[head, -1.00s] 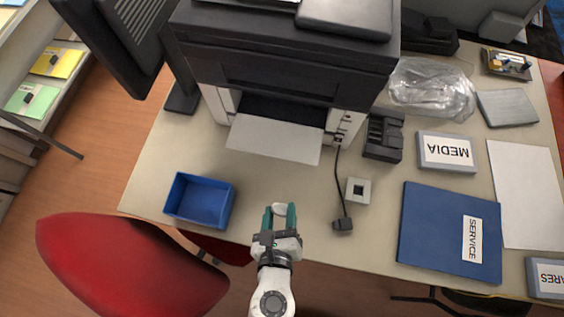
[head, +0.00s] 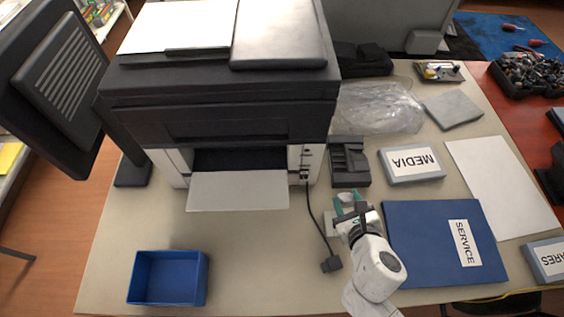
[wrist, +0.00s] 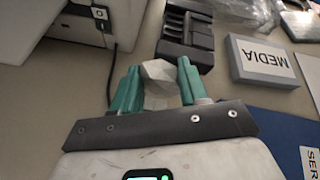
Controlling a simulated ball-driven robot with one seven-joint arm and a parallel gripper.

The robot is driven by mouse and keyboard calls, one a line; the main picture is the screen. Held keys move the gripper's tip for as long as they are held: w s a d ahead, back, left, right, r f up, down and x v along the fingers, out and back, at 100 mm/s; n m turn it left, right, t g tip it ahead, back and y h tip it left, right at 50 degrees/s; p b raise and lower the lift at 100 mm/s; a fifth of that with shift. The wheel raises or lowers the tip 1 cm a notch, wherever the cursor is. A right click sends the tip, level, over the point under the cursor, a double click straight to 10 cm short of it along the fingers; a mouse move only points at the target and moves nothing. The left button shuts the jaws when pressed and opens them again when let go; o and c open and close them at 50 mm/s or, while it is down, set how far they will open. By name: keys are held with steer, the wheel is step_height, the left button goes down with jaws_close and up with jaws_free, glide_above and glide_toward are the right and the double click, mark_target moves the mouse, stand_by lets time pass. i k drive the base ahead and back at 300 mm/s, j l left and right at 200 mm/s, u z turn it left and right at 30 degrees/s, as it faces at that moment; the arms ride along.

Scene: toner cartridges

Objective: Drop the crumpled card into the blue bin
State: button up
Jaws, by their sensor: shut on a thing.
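The crumpled card (wrist: 160,76) is a pale, faceted lump between the green fingertips in the wrist view. My gripper (wrist: 152,85) is shut on it; the gripper also shows in the head view (head: 350,204), right of the power cable and left of the blue SERVICE folder. The card is hard to make out in the head view. The blue bin (head: 167,278) is an open box at the front left of the table, well to the left of my gripper. Its visible inside looks empty.
A large printer (head: 220,100) with an output tray (head: 238,191) stands at the back left. A black cable (head: 318,228) lies between bin and gripper. The MEDIA box (head: 411,164), SERVICE folder (head: 440,240) and black charger (head: 348,162) are near my gripper.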

mark_target(193, 264)
steer(key=k+l+u, duration=0.1)
steer(key=l+u, duration=0.3)
steer(key=l, duration=0.2)
steer(key=k+l+u, duration=0.2)
steer(key=l+u, duration=0.15)
steer(key=l, duration=0.25)
steer(key=k+l+u, duration=0.4)
steer(key=l, duration=0.15)
steer(key=k+l+u, duration=0.2)
steer(key=l+u, duration=0.2)
steer(key=k+l+u, duration=0.35)
steer(key=i+j+u, duration=0.15)
steer(key=u, duration=0.3)
steer(key=i+j+u, duration=0.1)
steer(key=i+u, duration=0.15)
steer(key=u, duration=0.15)
steer(key=i+l, duration=0.55)
steer(key=i, duration=0.25)
